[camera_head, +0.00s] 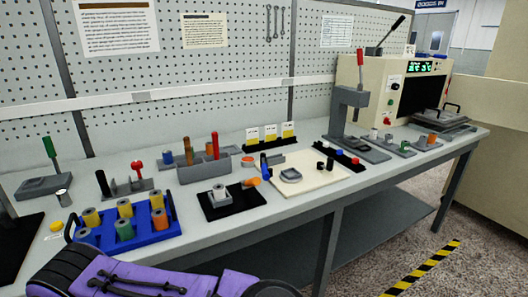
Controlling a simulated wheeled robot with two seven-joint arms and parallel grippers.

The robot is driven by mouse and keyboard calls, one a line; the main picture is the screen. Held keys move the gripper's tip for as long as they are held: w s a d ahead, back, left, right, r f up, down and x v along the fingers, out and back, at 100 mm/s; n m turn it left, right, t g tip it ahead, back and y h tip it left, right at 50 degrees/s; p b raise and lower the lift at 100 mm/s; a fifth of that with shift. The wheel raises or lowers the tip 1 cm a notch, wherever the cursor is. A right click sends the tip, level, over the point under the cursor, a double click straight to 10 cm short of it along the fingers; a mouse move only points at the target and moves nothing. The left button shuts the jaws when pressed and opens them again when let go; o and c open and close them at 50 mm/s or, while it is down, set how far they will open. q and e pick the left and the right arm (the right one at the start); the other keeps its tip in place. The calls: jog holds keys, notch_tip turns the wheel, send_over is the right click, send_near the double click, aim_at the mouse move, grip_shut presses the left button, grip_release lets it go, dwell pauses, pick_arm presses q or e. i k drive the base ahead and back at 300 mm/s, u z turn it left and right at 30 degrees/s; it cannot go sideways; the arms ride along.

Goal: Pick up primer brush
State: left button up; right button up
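I cannot single out the primer brush for certain. A small upright blue piece (265,166) stands right of the holder, beside the cream mat. Neither of my grippers shows in the head view, so nothing is seen held.
A blue tray (165,237) holds several coloured spools at front left. A black pad (222,207) bears a grey part. A cream mat (318,179) lies mid-bench. A lever press (346,112) and a beige machine (389,90) stand right. The front right bench edge is clear.

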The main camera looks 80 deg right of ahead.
aim_at(214, 134)
jog(key=z, duration=2.5)
